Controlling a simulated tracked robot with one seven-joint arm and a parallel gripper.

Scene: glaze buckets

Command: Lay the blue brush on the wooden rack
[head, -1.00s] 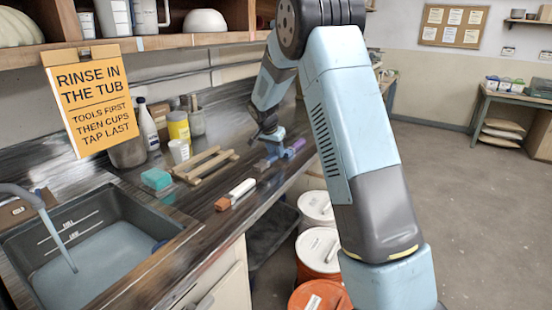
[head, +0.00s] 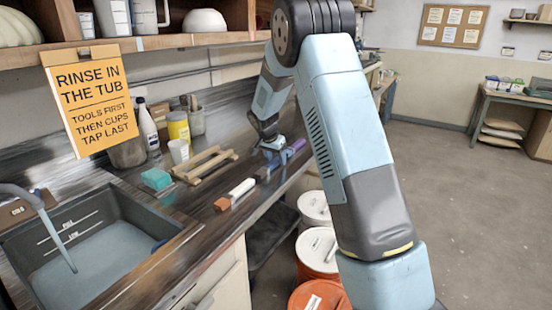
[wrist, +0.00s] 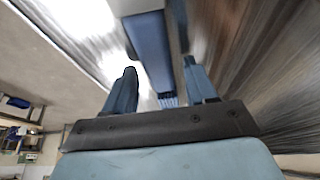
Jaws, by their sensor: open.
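The blue brush (head: 293,149) lies on the dark counter near its front edge; its far end looks purple-blue, and my gripper hides part of it. In the wrist view the blue brush (wrist: 150,48) runs lengthwise between my fingers. My gripper (head: 273,150) is open, low over the brush. Its fingers (wrist: 163,82) stand apart on either side of the brush; I cannot tell whether they touch it. The wooden rack (head: 206,165) sits on the counter left of my gripper and is empty.
A white-handled brush with an orange end (head: 234,194) lies in front of the rack. A teal sponge (head: 156,179) is left of the rack. A white cup (head: 179,151), a yellow jar (head: 178,128) and a bottle (head: 148,128) stand behind. The sink (head: 85,250) is at the left.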

